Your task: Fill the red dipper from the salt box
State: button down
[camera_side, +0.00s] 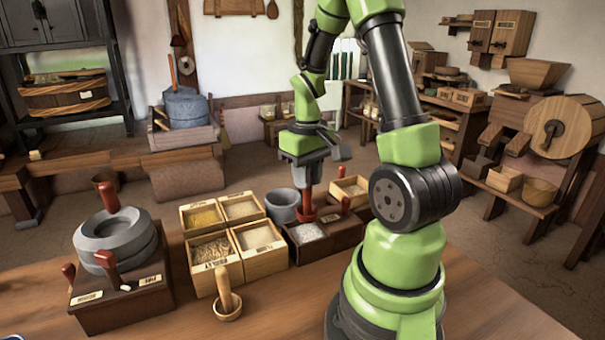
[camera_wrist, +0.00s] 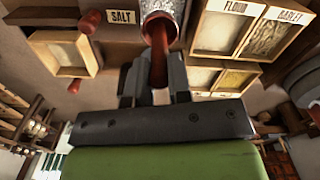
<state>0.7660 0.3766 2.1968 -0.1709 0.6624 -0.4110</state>
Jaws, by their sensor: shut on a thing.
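My gripper (camera_side: 307,187) is shut on the upright handle of the red dipper (camera_side: 306,213), which hangs below the fingers. In the wrist view, the red handle of the dipper (camera_wrist: 159,62) runs between my two fingers (camera_wrist: 156,92). The dark wooden salt box (camera_side: 312,250) holds white salt (camera_side: 308,233). In the side view the dipper is at or just above the salt box's far edge; I cannot tell if it touches the salt. The SALT label (camera_wrist: 122,17) shows beside the dipper in the wrist view. The dipper's contents are unclear.
A grey pot (camera_side: 282,206) stands close to the dipper's left. A stone quern (camera_side: 115,235) is at far left. A light wooden box (camera_side: 348,190) sits behind right.

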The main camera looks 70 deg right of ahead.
aim_at(307, 206)
jog(key=shift+f, duration=3.55)
jog(key=shift+r, duration=0.15)
jog(key=shift+r, duration=3.65)
jog(key=w+a+r+n, duration=0.1)
jog(key=w+a+n, duration=0.2)
jog(key=a, duration=0.5)
jog(key=w+a+n, duration=0.3)
jog(key=w+a, duration=0.3)
jog(key=a, duration=0.3)
jog(key=shift+w+r, duration=0.25)
jog(key=shift+r, duration=0.15)
